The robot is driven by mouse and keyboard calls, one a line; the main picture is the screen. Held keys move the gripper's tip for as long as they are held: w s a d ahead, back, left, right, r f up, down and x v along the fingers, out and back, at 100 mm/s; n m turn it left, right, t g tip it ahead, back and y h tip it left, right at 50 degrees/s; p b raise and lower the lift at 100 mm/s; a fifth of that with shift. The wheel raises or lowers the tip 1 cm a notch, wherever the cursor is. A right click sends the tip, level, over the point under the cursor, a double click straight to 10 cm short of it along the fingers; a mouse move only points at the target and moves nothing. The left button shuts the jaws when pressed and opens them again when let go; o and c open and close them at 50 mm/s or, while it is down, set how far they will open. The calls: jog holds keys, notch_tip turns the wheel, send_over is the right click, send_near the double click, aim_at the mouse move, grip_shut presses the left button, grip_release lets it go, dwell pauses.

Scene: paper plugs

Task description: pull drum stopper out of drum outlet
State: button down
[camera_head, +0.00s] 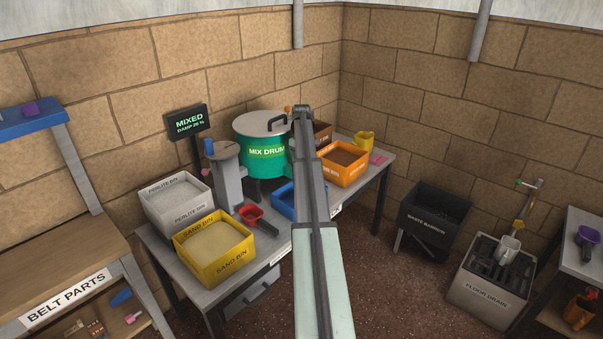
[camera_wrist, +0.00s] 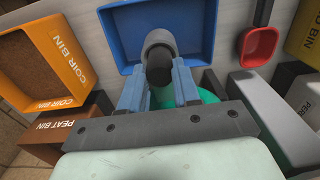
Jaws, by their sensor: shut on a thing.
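The teal mix drum (camera_head: 258,159) with a grey lid stands on the bench in the head view. My arm hides its outlet there. In the wrist view a bit of teal drum (camera_wrist: 207,96) shows behind my gripper. My gripper (camera_wrist: 158,84) has its two blue fingers closed around a dark round piece with a grey rounded end, which I take as the drum stopper (camera_wrist: 159,42). It sits over the blue tray. I cannot tell whether it is still seated in the outlet, as the fingers and palm hide that spot.
The blue tray (camera_wrist: 110,32) lies below my gripper. A red scoop (camera_wrist: 259,48), the orange coir bin (camera_wrist: 80,52) and the brown peat bin (camera_wrist: 36,141) are close by. The yellow sand bin (camera_head: 239,269) and grey perlite bin (camera_head: 153,216) stand at the bench's left.

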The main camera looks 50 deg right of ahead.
jog(key=shift+r, duration=3.05)
dwell(1.0)
jog(key=shift+r, duration=1.4)
